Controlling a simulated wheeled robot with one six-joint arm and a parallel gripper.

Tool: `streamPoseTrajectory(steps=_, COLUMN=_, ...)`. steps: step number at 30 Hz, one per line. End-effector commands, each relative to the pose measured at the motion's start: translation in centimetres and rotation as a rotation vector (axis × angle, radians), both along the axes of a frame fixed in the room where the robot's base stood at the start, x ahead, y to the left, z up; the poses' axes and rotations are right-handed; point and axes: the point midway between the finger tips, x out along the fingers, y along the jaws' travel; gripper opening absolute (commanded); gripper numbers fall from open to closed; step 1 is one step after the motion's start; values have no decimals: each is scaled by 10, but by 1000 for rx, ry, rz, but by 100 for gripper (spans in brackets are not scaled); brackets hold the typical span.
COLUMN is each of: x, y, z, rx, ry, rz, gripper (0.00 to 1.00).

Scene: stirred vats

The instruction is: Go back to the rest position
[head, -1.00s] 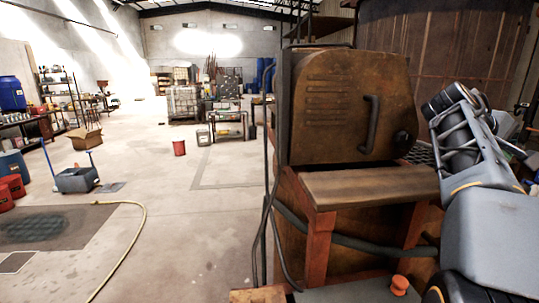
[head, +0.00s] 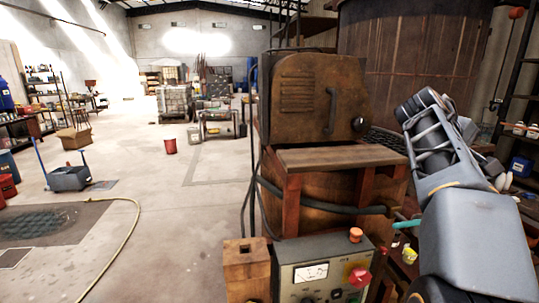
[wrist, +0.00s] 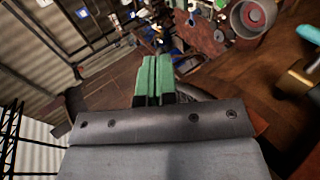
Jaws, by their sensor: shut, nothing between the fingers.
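My gripper (wrist: 153,80) shows in the wrist view as two green fingers pressed together, with nothing between them. They point away from the camera over dark, cluttered surroundings and touch nothing that I can make out. In the head view my arm stands folded at the right edge, beside a rusty brown machine (head: 318,98). My fingers cannot be made out there.
A control box (head: 318,268) with a gauge, a red knob and an orange button stands low in front of the machine. A large brown vat (head: 412,65) rises behind. A teal piece (head: 406,224) shows close beside my arm. The floor at left is open, with a yellow hose (head: 137,222).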

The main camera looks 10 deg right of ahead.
Motion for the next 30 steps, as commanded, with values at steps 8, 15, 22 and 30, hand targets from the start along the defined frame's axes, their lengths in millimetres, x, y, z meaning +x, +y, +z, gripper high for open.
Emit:
streamPoseTrajectory(steps=8, x=14, y=58, z=-44, rx=147, ry=-89, rz=102, gripper=0)
streamPoseTrajectory(steps=15, x=13, y=144, z=-111, rx=380, ry=-192, rz=200, gripper=0)
streamPoseTrajectory(steps=22, x=-23, y=250, z=-204, rx=717, ry=-278, rz=229, gripper=0)
streamPoseTrajectory(steps=30, x=-66, y=312, z=-272, rx=951, ry=-301, rz=172, gripper=0)
